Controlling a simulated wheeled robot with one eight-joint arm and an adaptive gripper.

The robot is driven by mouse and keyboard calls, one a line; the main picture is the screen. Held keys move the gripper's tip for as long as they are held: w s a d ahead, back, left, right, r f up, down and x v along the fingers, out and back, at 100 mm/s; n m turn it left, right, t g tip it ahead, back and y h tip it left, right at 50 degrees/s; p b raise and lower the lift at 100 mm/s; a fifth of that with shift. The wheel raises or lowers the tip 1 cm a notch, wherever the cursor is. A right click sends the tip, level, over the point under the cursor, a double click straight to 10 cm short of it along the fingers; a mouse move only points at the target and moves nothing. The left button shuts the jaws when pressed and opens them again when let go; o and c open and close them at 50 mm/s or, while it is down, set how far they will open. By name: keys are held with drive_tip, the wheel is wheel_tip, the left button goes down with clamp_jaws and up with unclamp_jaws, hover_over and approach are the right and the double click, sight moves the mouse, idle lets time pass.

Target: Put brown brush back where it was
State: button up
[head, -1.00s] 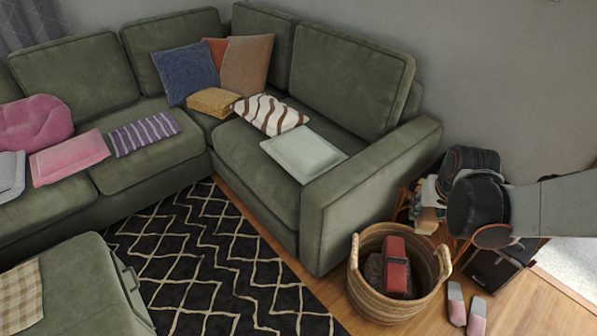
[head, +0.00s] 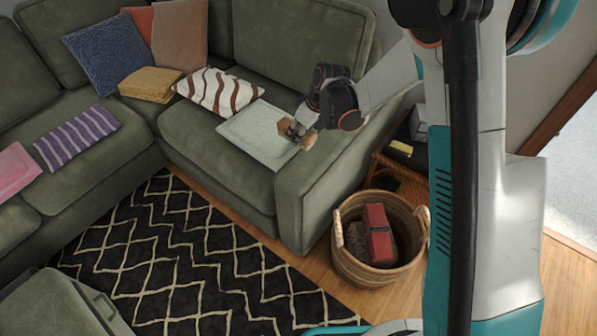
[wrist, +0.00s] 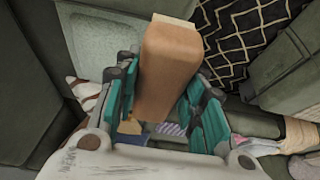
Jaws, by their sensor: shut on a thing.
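My gripper (head: 299,131) is shut on the brown brush (head: 292,119) and holds it above the pale flat cushion (head: 245,135) near the sofa's right armrest. In the wrist view the brush (wrist: 168,65) is a smooth brown block with a paler end, gripped between the teal-padded fingers (wrist: 158,100) and reaching out past them. The head view shows only small brown parts of the brush on either side of the fingers. I cannot tell how high it is above the cushion.
The green sofa's armrest (head: 315,195) stands beside the gripper. A wicker basket (head: 348,262) with a red box (head: 378,230) stands on the floor. A brown side table (head: 388,166), partly hidden by my arm, holds small items. A striped cushion (head: 220,92) lies behind.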

wheel_tip(320, 180, down, 18)
drive_tip(key=b, duration=0.6)
drive_tip(key=shift+d, duration=0.1)
drive_tip(key=shift+f, duration=0.1)
drive_tip(key=o, duration=1.1)
drive_tip(key=p+v, duration=0.4)
drive_tip(key=v, duration=0.8)
